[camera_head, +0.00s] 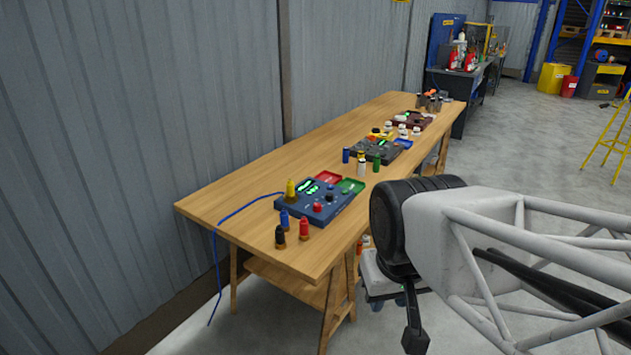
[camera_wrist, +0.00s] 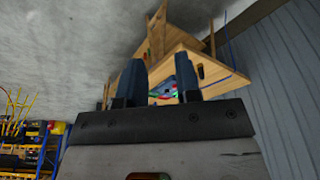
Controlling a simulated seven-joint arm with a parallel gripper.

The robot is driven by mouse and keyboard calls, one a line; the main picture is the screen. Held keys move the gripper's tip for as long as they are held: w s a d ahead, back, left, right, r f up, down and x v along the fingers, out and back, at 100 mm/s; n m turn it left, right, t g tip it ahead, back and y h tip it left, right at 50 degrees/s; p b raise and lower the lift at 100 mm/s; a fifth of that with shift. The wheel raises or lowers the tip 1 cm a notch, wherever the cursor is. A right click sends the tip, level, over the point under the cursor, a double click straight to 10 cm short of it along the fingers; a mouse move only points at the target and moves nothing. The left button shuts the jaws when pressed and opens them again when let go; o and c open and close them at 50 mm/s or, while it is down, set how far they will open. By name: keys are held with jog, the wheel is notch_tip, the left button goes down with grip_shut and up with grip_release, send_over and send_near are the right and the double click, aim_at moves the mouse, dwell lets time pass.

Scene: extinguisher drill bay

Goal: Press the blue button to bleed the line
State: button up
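A dark blue control panel (camera_head: 345,207) lies near the front end of the wooden table, with red and green trays at its back edge. Small dark and red knobs and green-lit parts sit on it; I cannot tell which one is the blue button. My gripper (camera_wrist: 159,66) shows two separated fingers with nothing between them in the wrist view. It hangs in the air off the table's right side, apart from the panel. The panel (camera_wrist: 183,92) also shows small and far off beyond the fingers in the wrist view, partly hidden by the right finger.
Red (camera_head: 304,229), blue and dark small bottles stand in front of the panel on the table (camera_head: 215,207), and a yellow one (camera_head: 291,189) stands at its left. A blue hose (camera_head: 240,209) hangs over the left edge. A grey panel (camera_head: 367,152) and more bottles sit farther back.

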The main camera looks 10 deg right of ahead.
grip_shut()
dwell(1.4)
